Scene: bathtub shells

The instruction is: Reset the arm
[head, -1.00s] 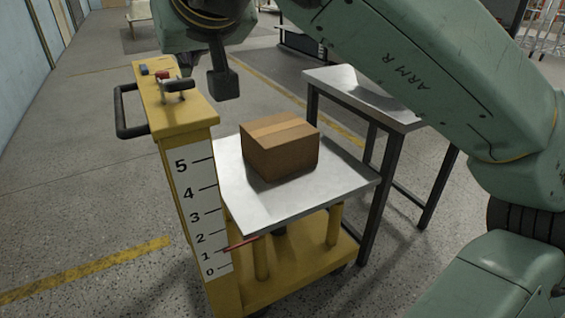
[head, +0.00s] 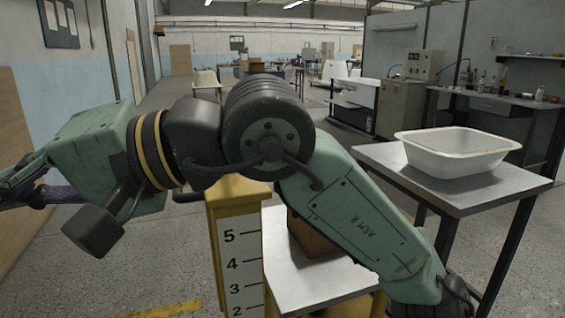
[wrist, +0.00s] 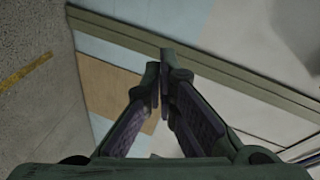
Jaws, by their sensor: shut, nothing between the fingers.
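My arm reaches across the head view from the lower right up to a dark ribbed joint and then out to the left. My gripper (wrist: 163,88) shows in the wrist view with its two fingers together and nothing between them. Its fingertips lie beyond the left edge of the head view, where only its purple-grey finger base shows. In the wrist view, the gripper is in front of a wall and the floor, apart from any object.
A cardboard box (head: 305,238) sits on the lift cart's metal platform (head: 290,285), partly hidden behind my arm. The yellow cart column (head: 232,215) carries a number scale. A white tub (head: 455,150) stands on a metal table (head: 400,172) at right. Wall panels stand at left.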

